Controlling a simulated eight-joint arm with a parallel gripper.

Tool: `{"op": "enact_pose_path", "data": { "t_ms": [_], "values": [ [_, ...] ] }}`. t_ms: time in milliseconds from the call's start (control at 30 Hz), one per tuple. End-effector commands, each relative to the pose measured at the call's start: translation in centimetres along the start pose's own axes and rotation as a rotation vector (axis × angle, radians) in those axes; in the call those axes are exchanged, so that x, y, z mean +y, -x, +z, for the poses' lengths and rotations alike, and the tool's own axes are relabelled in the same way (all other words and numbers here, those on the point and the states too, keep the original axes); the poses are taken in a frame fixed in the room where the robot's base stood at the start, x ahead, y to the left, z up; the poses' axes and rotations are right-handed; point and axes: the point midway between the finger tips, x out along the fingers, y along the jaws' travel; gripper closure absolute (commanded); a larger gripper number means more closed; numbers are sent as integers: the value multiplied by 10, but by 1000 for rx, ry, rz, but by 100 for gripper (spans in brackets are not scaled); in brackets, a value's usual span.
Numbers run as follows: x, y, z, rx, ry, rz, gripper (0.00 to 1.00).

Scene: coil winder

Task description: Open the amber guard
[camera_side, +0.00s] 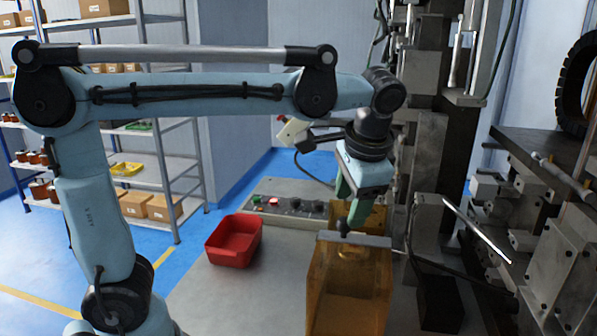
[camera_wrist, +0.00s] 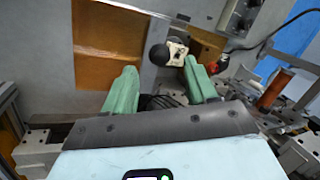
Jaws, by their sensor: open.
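The amber guard (camera_side: 347,290) is a see-through orange box at the lower middle of the side view, with a grey metal bar (camera_side: 366,241) across its top. A small dark knob (camera_side: 343,227) sits near that bar. My gripper (camera_side: 352,208) is above the bar, its green fingers pointing down. In the wrist view the gripper (camera_wrist: 162,74) has its two green fingers spread apart, with a black ball knob (camera_wrist: 159,54) and a pale block between or just beyond their tips. An amber panel (camera_wrist: 108,45) shows beyond the left finger. Whether a finger touches the knob cannot be told.
A control panel with buttons (camera_side: 285,203) lies behind the guard. A red bin (camera_side: 234,240) stands on the table to the left. The winder machine (camera_side: 550,250) and its upright column (camera_side: 428,110) crowd the right side. Bare table lies left of the guard.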

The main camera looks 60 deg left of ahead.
Motion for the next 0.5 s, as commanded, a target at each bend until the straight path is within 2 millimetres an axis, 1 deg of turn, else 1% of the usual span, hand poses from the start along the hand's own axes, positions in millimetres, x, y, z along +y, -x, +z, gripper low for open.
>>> {"op": "enact_pose_path", "data": {
  "t_ms": [33,200,400,500],
  "values": [
    [0,10,0,1,-2,0,43],
    [0,39,0,1,-2,0,43],
    [0,64,0,0,-1,0,43],
    [0,71,0,0,-1,0,43]
  ]
}}
